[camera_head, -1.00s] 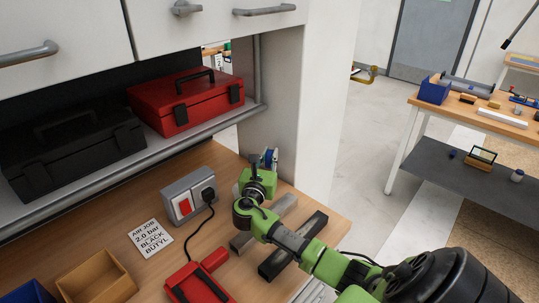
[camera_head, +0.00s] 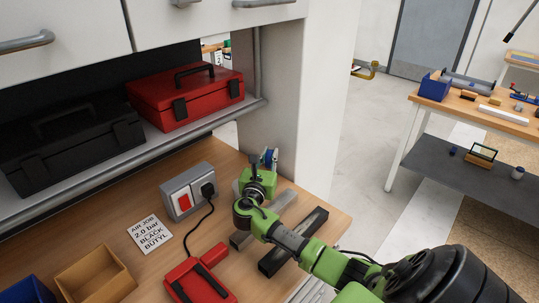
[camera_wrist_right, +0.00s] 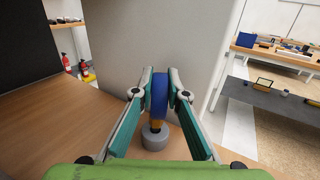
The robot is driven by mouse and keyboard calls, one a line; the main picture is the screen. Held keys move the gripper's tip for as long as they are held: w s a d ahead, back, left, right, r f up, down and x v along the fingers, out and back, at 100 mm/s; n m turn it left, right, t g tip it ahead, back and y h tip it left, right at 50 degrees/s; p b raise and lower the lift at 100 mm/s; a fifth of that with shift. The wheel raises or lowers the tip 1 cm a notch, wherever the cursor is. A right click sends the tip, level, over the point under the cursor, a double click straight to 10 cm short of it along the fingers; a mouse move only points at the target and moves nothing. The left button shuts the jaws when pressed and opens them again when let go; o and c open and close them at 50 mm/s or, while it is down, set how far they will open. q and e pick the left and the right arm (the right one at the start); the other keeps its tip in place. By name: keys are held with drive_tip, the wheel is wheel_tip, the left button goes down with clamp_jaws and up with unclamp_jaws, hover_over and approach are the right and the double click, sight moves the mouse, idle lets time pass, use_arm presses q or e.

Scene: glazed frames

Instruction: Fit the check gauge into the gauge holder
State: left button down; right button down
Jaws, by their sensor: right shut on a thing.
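The check gauge (camera_wrist_right: 159,95) shows in the right wrist view as a blue, narrow, upright piece with an orange lower part. My right gripper (camera_wrist_right: 160,84) is shut on its blue part. Directly below stands a short grey cylinder (camera_wrist_right: 154,139), which looks like the gauge holder, on the wooden bench. The orange part meets the cylinder's top in the picture; I cannot tell how far it sits inside. In the head view a bit of blue (camera_head: 270,157) shows beyond my right gripper, whose fingers are mostly hidden by its green body. My left gripper is not in view.
A grey socket box (camera_head: 187,190) with a cable, a red tool (camera_head: 200,280), a printed card (camera_head: 150,235) and an open wooden box (camera_head: 95,278) lie left of my arm. Two bars lie under it, one dark (camera_head: 293,242). A cabinet side wall (camera_head: 285,110) rises close behind.

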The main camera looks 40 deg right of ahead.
drive_tip(key=shift+f+b, duration=0.3)
drive_tip(key=shift+f, duration=0.4)
drive_tip(key=c, duration=1.9)
unclamp_jaws()
drive_tip(key=v, duration=1.2)
